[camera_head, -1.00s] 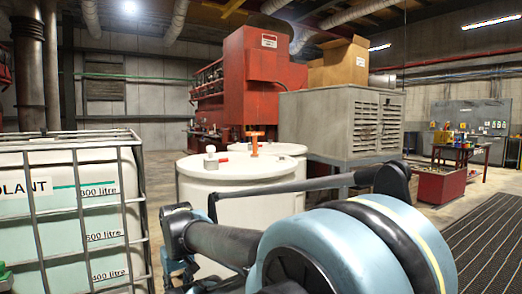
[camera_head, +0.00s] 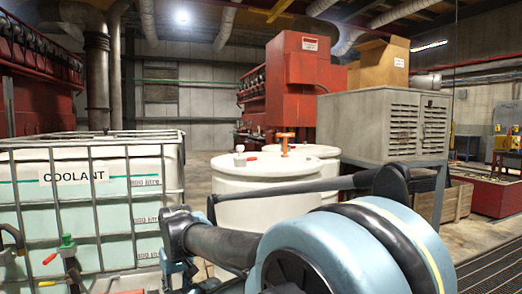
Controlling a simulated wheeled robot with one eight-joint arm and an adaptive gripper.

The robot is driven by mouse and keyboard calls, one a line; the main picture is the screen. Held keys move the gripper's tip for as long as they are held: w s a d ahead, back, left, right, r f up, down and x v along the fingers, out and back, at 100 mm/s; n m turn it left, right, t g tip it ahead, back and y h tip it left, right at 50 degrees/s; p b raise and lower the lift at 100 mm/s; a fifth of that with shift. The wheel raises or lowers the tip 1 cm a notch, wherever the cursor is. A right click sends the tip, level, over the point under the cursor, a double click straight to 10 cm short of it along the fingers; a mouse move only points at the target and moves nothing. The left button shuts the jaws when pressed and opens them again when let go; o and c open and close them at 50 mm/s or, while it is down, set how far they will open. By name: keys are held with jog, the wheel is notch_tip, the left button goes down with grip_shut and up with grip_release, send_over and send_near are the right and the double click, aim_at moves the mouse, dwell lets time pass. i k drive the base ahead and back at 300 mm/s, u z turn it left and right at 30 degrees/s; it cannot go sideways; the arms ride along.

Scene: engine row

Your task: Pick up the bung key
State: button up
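An orange T-shaped piece (camera_head: 286,143) stands upright on the rear white drum (camera_head: 318,151); it may be the bung key, but it is too small to be sure. The front white drum (camera_head: 265,190) has a pale knob-like fitting (camera_head: 239,157) and a small red piece (camera_head: 252,158) on its top. My arm crosses the lower middle of the view and hides the lower part of the drums. My gripper's fingers cannot be made out.
A caged coolant tank (camera_head: 75,178) fills the left, with a green-and-red valve (camera_head: 67,243) in front. A grey louvred cabinet (camera_head: 384,125) with a cardboard box (camera_head: 378,63) on top stands behind the drums. Open floor (camera_head: 200,165) shows between tank and drums.

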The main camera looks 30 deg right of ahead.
aim_at(285, 135)
jog(key=u, duration=1.55)
jog(key=k, duration=1.95)
jog(key=z, duration=2.05)
jog(key=i, duration=0.95)
